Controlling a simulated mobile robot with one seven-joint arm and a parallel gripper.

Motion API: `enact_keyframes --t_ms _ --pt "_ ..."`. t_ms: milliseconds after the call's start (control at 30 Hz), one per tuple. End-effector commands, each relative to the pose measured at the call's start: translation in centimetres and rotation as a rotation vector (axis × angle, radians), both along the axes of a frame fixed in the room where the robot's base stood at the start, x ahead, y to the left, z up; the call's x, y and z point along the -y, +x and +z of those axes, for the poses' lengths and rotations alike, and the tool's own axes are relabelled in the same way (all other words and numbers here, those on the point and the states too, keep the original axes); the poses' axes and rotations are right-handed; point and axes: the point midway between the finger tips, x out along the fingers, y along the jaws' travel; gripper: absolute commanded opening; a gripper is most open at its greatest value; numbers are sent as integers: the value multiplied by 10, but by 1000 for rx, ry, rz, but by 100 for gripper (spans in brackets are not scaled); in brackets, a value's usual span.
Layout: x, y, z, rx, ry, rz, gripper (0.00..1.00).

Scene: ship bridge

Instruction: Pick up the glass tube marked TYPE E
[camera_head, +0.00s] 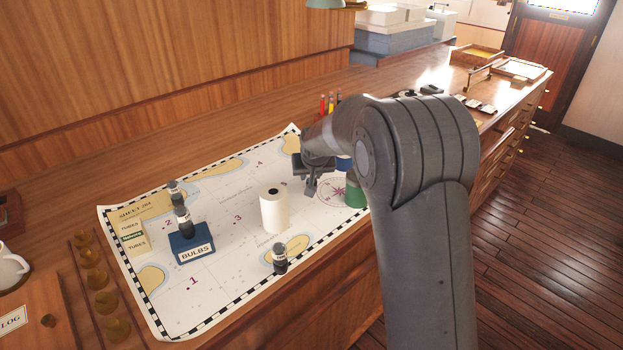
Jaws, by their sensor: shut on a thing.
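My gripper (313,180) is low over the right part of the chart, left of my large grey arm. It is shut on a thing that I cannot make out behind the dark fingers. Small dark-topped tubes show elsewhere: one at the chart's front edge (280,259), one on the blue BULBS box (190,242), and one behind it (174,190). Their small labels are too small to read, so I cannot tell which tube is TYPE E.
A white roll (274,213) stands mid-chart, left of my gripper. A green cylinder (354,194) stands right of it, partly behind my arm. A TUBES carton (133,238) is at left, near brass cups (97,279) and a mug (10,268). The chart's near-left part is clear.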

Motion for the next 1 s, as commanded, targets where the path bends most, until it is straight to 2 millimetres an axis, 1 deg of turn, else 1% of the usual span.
enact_keyframes --t_ms 33,200,467,567,800,900,1000 --pt "0 0 0 0 0 0 21" --pt "0 0 0 0 0 0 7" --pt "0 0 3 1 0 0 7" --pt "0 0 15 3 1 0 7" --pt "0 1 63 5 2 0 7" --pt "0 0 81 4 2 0 7" --pt "3 2 93 1 0 -2 7"
